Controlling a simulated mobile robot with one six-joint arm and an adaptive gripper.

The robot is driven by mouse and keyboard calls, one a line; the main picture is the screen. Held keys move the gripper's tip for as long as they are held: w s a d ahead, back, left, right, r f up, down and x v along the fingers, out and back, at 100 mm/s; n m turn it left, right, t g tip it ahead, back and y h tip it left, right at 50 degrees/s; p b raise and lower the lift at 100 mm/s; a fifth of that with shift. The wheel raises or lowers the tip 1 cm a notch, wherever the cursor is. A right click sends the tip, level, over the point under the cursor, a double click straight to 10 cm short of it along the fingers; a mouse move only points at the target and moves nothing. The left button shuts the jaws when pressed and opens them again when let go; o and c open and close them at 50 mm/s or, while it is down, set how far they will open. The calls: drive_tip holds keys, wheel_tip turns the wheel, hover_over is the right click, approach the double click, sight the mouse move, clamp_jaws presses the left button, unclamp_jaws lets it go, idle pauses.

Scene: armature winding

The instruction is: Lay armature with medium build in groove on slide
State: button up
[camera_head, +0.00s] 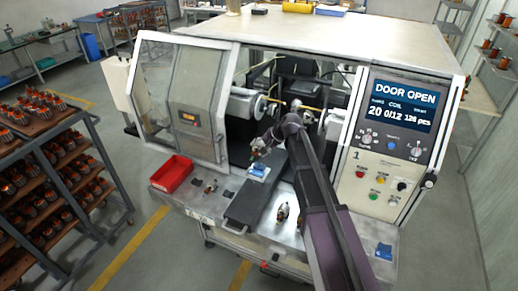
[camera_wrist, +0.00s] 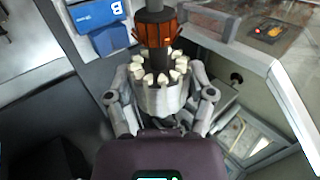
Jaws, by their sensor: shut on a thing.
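My gripper (camera_wrist: 160,97) is shut on an armature (camera_wrist: 160,94), with one finger on each side of its pale slotted body. Its copper-coloured part and dark shaft point away from the wrist. In the head view, my gripper (camera_head: 264,144) is above the far end of the dark slide (camera_head: 248,203). The groove cannot be made out.
The winding machine's door (camera_head: 185,100) is open. A red bin (camera_head: 172,174) stands at the left of the front shelf. Armatures stand on the shelf left (camera_head: 210,186) and right (camera_head: 283,212) of the slide. Another blue block (camera_head: 384,252) is at the right. A full rack (camera_head: 60,150) stands left.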

sight(256, 166)
drive_tip(key=shift+f+b, duration=3.15)
drive_tip(key=shift+f, duration=0.05)
drive_tip(key=shift+s, duration=0.1)
drive_tip(key=shift+s, duration=0.1)
drive_tip(key=shift+o, duration=0.5)
drive_tip(key=shift+d+f+b, duration=0.1)
drive_tip(key=shift+f+b, duration=0.5)
drive_tip(key=shift+b, duration=0.1)
drive_tip(key=shift+o, duration=1)
drive_tip(key=shift+f, duration=0.25)
drive_tip(key=o, duration=1)
